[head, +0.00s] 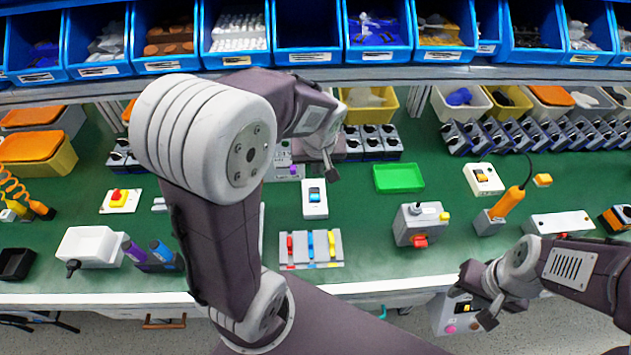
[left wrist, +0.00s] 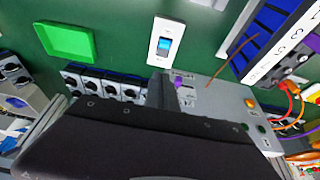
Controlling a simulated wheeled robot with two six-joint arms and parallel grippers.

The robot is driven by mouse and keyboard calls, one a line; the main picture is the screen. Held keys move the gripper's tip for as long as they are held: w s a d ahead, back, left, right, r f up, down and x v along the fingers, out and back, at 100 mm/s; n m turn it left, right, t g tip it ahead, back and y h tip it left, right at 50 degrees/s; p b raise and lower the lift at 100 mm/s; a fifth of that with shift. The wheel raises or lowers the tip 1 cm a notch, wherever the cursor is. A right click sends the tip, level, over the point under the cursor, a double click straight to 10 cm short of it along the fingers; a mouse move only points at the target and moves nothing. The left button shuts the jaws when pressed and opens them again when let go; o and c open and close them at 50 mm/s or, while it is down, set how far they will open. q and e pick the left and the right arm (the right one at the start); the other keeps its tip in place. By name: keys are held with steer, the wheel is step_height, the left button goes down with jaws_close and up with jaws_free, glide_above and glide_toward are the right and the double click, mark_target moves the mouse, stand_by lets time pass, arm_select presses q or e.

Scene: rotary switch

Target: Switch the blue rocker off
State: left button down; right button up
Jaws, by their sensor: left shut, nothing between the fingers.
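The blue rocker (head: 315,195) sits in a white upright plate (head: 315,211) on the green bench, near the middle of the head view. In the left wrist view the blue rocker (left wrist: 164,44) shows in its white plate (left wrist: 155,60) at the top centre. Which way it is tipped is too small to tell. My left gripper (head: 332,174) is shut and empty, just behind and slightly right of the rocker plate, apart from it in the picture. Its fingers (left wrist: 160,90) point toward the plate in the wrist view. My right gripper (head: 470,307) looks open and empty near the bench's front edge.
A green tray (head: 399,178) lies to the right. A panel with red, blue and yellow levers (head: 311,249) is in front. A grey box with a red rocker (head: 421,226) stands at right. Rows of dark knobs (head: 370,142) and a grey panel (left wrist: 215,95) are near the left gripper.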

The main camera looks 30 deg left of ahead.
mark_target(315, 194)
arm_select(q)
steer(key=b+x, duration=0.1)
steer(key=x, duration=0.3)
steer(key=b+x, duration=0.1)
steer(key=x, duration=0.4)
steer(key=b+x, duration=0.1)
steer(key=x, duration=0.4)
steer(key=shift+s+d+f, duration=0.1)
steer(key=shift+s+d, duration=0.05)
steer(key=shift+s, duration=0.25)
steer(key=shift+f+b, duration=0.25)
steer(key=shift+b, duration=0.35)
steer(key=shift+r, duration=0.1)
steer(key=shift+s+f, duration=0.15)
steer(key=shift+f, duration=0.05)
steer(key=shift+s+d+b, duration=0.25)
steer(key=shift+s+b, duration=0.15)
steer(key=shift+b, duration=0.15)
steer(key=shift+s+d, duration=0.15)
steer(key=shift+s, duration=0.1)
